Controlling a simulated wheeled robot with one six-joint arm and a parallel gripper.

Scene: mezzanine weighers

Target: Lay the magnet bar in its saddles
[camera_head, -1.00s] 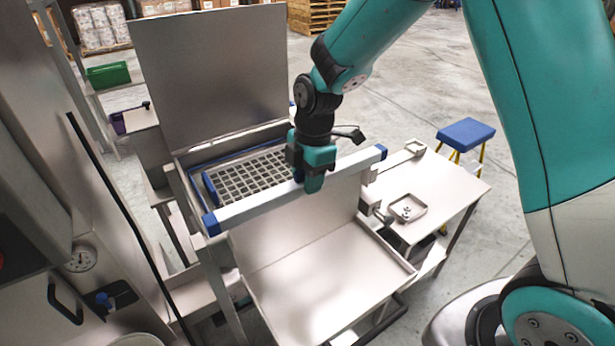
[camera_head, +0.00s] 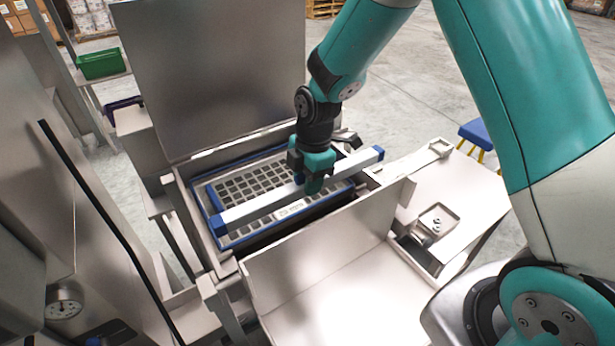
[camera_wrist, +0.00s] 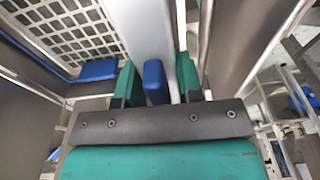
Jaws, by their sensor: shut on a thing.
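The magnet bar (camera_head: 262,202) is a long silvery bar with blue ends. My gripper (camera_head: 314,186) is shut on it near its middle. It lies slantwise across the open top of a metal housing (camera_head: 226,262), over a grid tray (camera_head: 245,185) with a blue frame. In the wrist view the bar (camera_wrist: 142,28) runs away from the fingers, and a blue block (camera_wrist: 154,82) sits between the teal fingers of my gripper (camera_wrist: 154,84). I cannot make out the saddles, nor whether the bar touches anything beneath it.
A raised metal lid (camera_head: 210,75) stands behind the housing. An upright metal panel (camera_head: 325,255) stands in front of it. At the right is a metal side table (camera_head: 470,190) with a small square tray (camera_head: 438,220). A blue-topped stool (camera_head: 483,134) stands beyond.

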